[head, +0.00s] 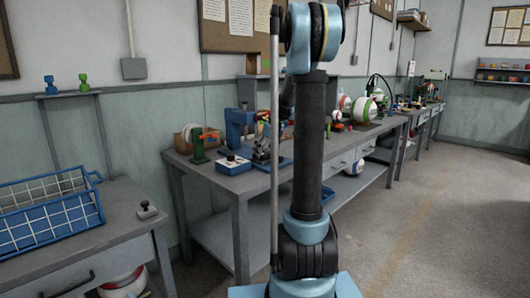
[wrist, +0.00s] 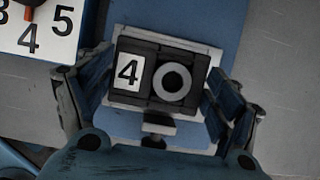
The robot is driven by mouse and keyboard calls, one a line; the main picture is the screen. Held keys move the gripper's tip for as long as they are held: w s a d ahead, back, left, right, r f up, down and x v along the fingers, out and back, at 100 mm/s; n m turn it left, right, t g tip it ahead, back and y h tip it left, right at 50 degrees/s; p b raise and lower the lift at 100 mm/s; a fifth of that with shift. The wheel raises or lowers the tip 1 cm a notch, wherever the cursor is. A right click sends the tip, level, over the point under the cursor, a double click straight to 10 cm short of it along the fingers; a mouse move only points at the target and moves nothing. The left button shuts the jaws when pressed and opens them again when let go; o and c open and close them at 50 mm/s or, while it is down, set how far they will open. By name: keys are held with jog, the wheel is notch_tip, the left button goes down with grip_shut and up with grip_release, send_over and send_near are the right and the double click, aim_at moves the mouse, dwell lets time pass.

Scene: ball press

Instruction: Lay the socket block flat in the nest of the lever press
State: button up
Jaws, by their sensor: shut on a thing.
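In the wrist view the socket block (wrist: 142,87) is dark, with a white "4" plate and a grey ring around a dark hole. My gripper (wrist: 160,95) has one finger on each side of it and is shut on it. Beneath the block show a light grey edge and the blue base (wrist: 222,25) of the lever press. The block looks about square to the base; I cannot tell whether it touches the nest. In the head view the blue lever press (head: 238,128) stands on the bench, and my arm hides part of that area.
A blue-and-white box with a red pointer and numbers (wrist: 38,32) sits close at upper left; it also shows in the head view (head: 233,165). A blue wire basket (head: 50,215) and a small grey block (head: 148,211) rest on the left table.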

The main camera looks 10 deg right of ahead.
jog(key=shift+f, duration=0.25)
jog(key=o, duration=1)
jog(key=shift+o, duration=0.2)
jog(key=shift+r, duration=0.1)
jog(key=v, duration=1.1)
jog(key=shift+s+r, duration=0.15)
jog(key=shift+r, duration=0.15)
